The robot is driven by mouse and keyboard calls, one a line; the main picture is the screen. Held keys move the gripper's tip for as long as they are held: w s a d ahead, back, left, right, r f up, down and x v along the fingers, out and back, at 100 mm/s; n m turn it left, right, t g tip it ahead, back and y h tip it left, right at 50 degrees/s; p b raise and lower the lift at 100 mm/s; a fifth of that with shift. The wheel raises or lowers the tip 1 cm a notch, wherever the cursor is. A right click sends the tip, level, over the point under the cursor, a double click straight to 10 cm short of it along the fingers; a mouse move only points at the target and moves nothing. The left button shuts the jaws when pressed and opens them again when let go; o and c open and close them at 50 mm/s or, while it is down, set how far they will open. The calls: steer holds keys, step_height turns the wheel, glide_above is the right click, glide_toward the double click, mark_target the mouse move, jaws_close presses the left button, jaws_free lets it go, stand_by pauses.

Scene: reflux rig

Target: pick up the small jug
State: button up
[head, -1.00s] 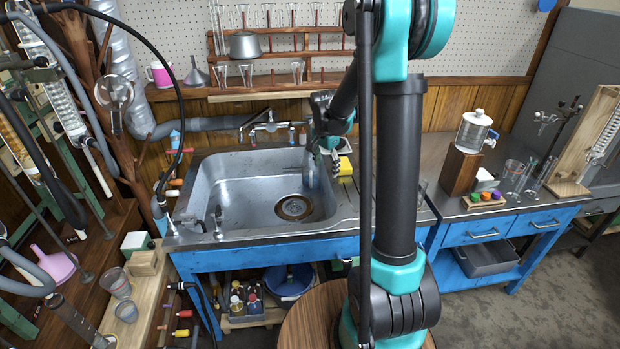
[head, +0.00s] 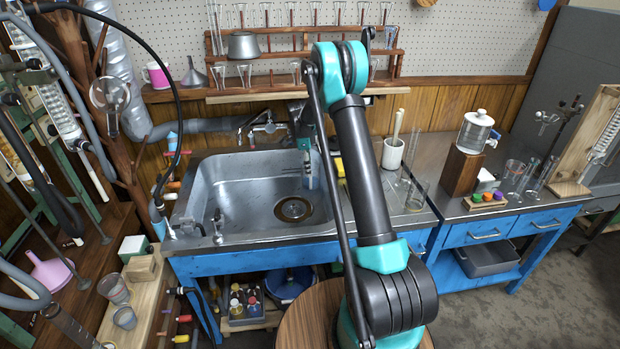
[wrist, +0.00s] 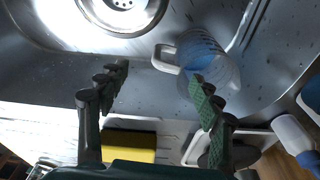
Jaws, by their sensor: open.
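The small jug (wrist: 208,58) is a clear, bluish vessel with a pale handle, standing in the sink near its wall in the wrist view. In the head view it is a faint clear shape (head: 309,176) in the sink, partly hidden by my arm. My gripper (wrist: 160,92) is open and empty, with its fingers spread wide. The jug is ahead of the right finger, whose tip overlaps its lower part in the picture. I cannot tell whether they touch.
The steel sink (head: 215,195) has a round drain (head: 293,208). A tap (head: 265,128) stands behind it. A yellow sponge (wrist: 129,146) lies on the rim below my fingers. A white pot with a pestle (head: 392,155) and a glass beaker (head: 417,195) stand on the counter to the right.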

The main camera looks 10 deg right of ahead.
steer(key=f, duration=0.4)
steer(key=d+f, duration=0.1)
steer(key=f, duration=0.3)
steer(key=w+f, duration=0.1)
steer(key=f, duration=0.3)
steer(key=shift+d+f, duration=0.3)
steer(key=shift+d, duration=0.1)
jaws_close()
